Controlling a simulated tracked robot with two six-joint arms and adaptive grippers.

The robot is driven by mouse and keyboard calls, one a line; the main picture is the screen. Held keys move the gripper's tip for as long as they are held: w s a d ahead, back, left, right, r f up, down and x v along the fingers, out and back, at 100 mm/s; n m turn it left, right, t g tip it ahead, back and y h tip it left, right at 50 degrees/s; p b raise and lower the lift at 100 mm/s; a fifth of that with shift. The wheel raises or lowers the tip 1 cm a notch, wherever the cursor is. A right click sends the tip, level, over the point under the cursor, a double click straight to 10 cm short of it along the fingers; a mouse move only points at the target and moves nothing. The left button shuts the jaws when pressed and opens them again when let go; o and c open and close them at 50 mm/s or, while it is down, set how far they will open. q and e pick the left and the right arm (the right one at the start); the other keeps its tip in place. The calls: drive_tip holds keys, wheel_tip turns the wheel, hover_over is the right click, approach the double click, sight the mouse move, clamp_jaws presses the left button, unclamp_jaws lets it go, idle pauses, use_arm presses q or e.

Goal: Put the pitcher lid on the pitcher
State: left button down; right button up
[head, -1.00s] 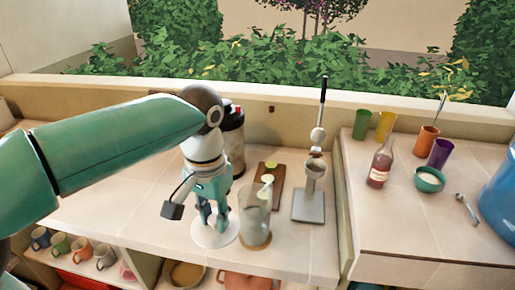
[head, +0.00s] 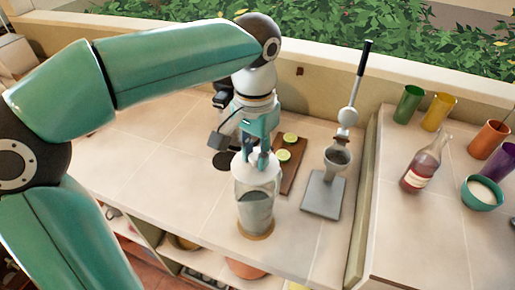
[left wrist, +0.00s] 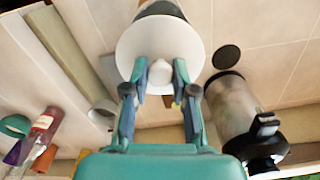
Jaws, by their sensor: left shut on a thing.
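The white pitcher lid (head: 243,177) is a round disc with a knob on top. My left gripper (head: 259,160) is shut on the knob and points down. The clear pitcher (head: 256,212), with greyish contents, stands upright on the counter on a tan base. In the head view the lid is at the pitcher's mouth; I cannot tell whether it rests on the rim or hangs just above. In the left wrist view the lid (left wrist: 140,50) lies between the fingertips of the gripper (left wrist: 161,80) and hides most of the pitcher (left wrist: 162,9). My right gripper is out of view.
A brown board (head: 289,178) with lime halves (head: 284,155) and a grey lever press (head: 323,195) are right of the pitcher. A dark disc (head: 222,160) and a black-topped glass container (left wrist: 233,105) are nearby. The counter left of the pitcher is clear.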

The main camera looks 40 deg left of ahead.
sight(255, 169)
use_arm(q)
wheel_tip(255, 169, down, 4)
drive_tip(key=b, duration=0.3)
drive_tip(key=shift+r, duration=0.2)
drive_tip(key=shift+f+b, duration=0.35)
drive_tip(key=shift+f, duration=0.3)
drive_tip(key=shift+r, duration=0.1)
drive_tip(key=shift+f, duration=0.45)
idle(0.6)
idle(0.3)
drive_tip(key=c, duration=0.8)
unclamp_jaws()
drive_tip(key=shift+c, duration=0.2)
drive_tip(key=shift+r, duration=0.2)
drive_tip(key=shift+r+p, duration=3.3)
drive_tip(key=shift+r, duration=0.1)
